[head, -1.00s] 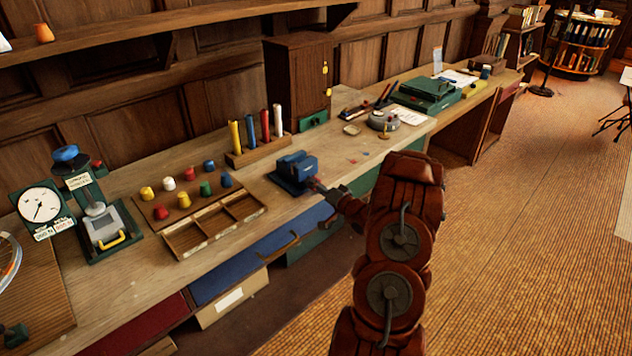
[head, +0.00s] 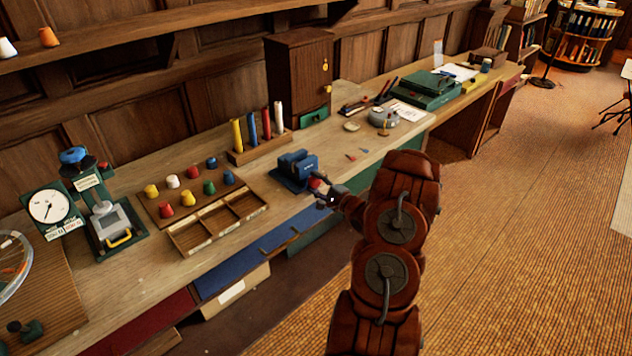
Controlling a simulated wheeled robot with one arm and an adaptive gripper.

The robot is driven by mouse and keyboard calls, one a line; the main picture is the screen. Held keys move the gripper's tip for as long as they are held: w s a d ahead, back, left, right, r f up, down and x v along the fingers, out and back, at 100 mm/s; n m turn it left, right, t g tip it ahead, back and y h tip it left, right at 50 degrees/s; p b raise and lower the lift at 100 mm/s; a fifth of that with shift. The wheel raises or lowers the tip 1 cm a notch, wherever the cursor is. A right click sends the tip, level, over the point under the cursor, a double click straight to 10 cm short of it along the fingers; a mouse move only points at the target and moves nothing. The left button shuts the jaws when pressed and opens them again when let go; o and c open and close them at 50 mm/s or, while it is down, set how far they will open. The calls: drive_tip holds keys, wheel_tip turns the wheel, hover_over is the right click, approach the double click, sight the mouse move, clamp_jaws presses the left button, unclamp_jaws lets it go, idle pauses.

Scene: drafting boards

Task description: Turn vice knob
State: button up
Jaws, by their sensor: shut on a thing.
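The blue vice (head: 297,168) stands on the wooden bench near its front edge, in the middle of the head view. A small red knob (head: 316,183) shows at its front right side, facing my gripper. My gripper (head: 322,188) reaches the vice from the right and is shut on the knob. The fingers are small and dark here, and they partly hide the knob. My reddish-brown arm stands in front of the bench and hides part of its edge.
A compartment tray (head: 218,222) and a board of coloured pegs (head: 160,209) lie left of the vice. A rack of coloured rods (head: 238,157) stands behind. The floor (head: 500,260) at right is clear.

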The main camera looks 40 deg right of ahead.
drive_tip(key=m, duration=0.6)
drive_tip(key=shift+m+p, duration=0.3)
idle(0.5)
drive_tip(key=o, duration=1.2)
drive_tip(key=shift+c, duration=0.2)
drive_tip(key=shift+d, duration=0.1)
drive_tip(key=s, duration=1.2)
drive_tip(key=shift+w+r, duration=0.1)
